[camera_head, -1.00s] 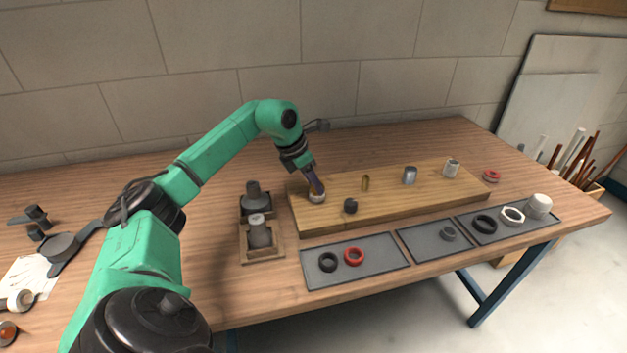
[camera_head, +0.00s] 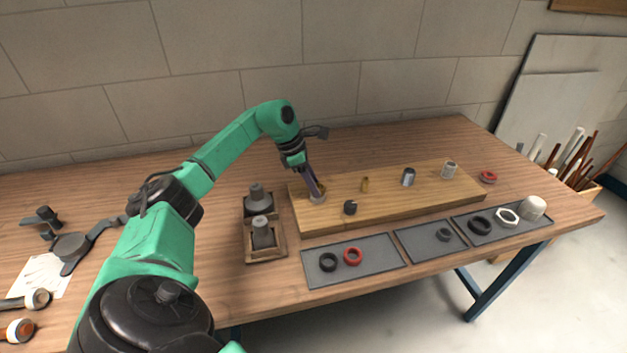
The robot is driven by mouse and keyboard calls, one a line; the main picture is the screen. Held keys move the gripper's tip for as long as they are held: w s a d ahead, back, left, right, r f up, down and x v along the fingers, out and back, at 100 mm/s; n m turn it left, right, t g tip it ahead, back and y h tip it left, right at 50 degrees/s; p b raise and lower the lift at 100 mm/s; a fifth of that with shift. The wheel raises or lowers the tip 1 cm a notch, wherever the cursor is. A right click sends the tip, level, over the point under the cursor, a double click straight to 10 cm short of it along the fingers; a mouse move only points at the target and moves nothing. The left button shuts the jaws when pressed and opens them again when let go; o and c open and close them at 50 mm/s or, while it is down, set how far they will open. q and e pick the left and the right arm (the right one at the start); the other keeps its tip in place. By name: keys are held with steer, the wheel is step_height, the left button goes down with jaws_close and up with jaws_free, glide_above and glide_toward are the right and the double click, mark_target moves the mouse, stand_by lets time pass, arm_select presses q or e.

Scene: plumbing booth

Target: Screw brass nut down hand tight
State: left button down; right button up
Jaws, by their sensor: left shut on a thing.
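My left gripper (camera_head: 317,194) reaches down to the left end of the wooden board (camera_head: 400,205). Its fingers are shut around the small brass nut (camera_head: 321,187), which shows only as a brassy patch at the fingertips. A pale grey fitting (camera_head: 317,200) stands on the board right under the fingertips. The fingers hide most of the nut, so its seating on the fitting and any thread cannot be seen. My right gripper is not in view.
On the board stand a dark fitting (camera_head: 350,207), a brass stub (camera_head: 365,184), and two grey pipe stubs (camera_head: 408,177). In front lie grey mats with a red ring (camera_head: 352,257) and dark rings. A wooden holder (camera_head: 279,243) with grey pieces stands left of the board.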

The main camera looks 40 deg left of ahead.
arm_select(q)
steer(key=shift+m, duration=0.3)
steer(key=shift+w+r+m+h+p, duration=0.15)
steer(key=shift+m+h+p, duration=0.15)
steer(key=shift+m+p, duration=0.4)
steer(key=shift+w+a+m+g, duration=0.1)
steer(key=shift+m+g, duration=0.4)
steer(key=shift+m, duration=0.3)
steer(key=m, duration=0.1)
steer(key=m+g, duration=0.1)
steer(key=m, duration=0.1)
steer(key=shift+w+a+f+h+b, duration=0.1)
steer(key=shift+f+h+b, duration=0.2)
jaws_free()
step_height(320, 180, up, 5)
steer(key=p, duration=0.4)
steer(key=shift+r, duration=0.15)
